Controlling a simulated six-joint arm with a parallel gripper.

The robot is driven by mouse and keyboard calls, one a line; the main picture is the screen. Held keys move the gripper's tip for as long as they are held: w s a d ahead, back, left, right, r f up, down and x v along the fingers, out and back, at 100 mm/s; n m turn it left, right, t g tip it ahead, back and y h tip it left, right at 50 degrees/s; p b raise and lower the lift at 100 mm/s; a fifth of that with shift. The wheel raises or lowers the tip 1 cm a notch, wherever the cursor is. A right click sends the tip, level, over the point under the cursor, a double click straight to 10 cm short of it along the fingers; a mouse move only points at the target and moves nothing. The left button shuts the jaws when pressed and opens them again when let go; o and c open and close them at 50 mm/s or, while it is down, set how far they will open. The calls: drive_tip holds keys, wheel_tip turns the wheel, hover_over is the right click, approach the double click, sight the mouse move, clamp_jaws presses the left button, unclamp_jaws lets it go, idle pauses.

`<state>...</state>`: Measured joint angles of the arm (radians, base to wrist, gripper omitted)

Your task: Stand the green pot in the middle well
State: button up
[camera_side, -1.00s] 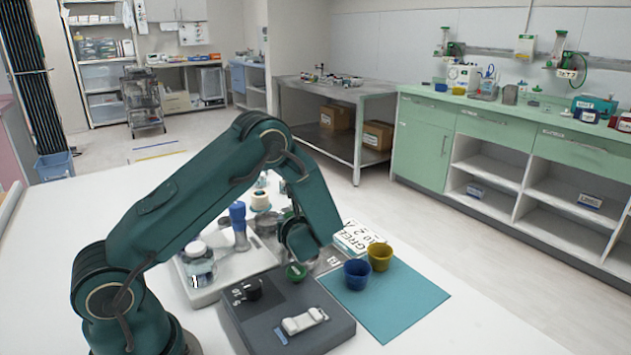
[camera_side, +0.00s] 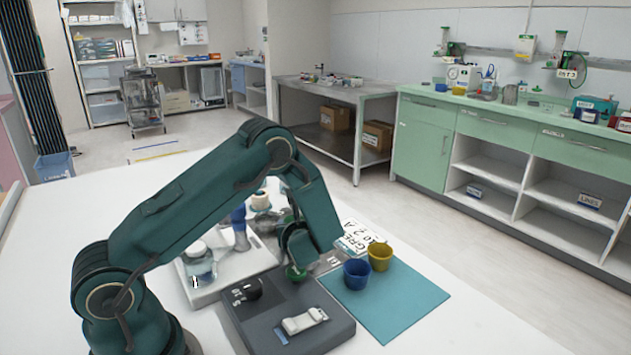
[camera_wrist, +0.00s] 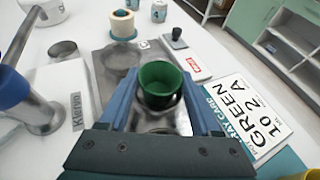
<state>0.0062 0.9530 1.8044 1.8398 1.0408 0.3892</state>
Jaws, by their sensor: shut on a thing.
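My gripper (camera_wrist: 160,108) is shut on the green pot (camera_wrist: 158,80), which sits upright between the two blue fingers. In the side view my gripper (camera_side: 299,258) hides most of the green pot (camera_side: 296,274); only its lower part shows. A grey metal plate (camera_wrist: 104,84) lies under and ahead of the pot. One round well (camera_wrist: 121,58) shows bare and empty ahead of the pot. The surface directly below the pot is partly hidden by it and the fingers. I cannot tell whether the pot touches the plate or which well it is over.
A blue pot (camera_side: 357,274) and a yellow pot (camera_side: 380,257) stand on a teal mat (camera_side: 405,305). A white card reading GREEN (camera_wrist: 255,112) lies right of my gripper. A white tray with a blue-capped item (camera_wrist: 25,105) is at left. A dark grey device (camera_side: 265,322) lies in front.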

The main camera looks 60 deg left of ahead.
drive_tip(key=o, duration=1)
drive_tip(key=shift+o, duration=0.2)
drive_tip(key=shift+v, duration=5.5)
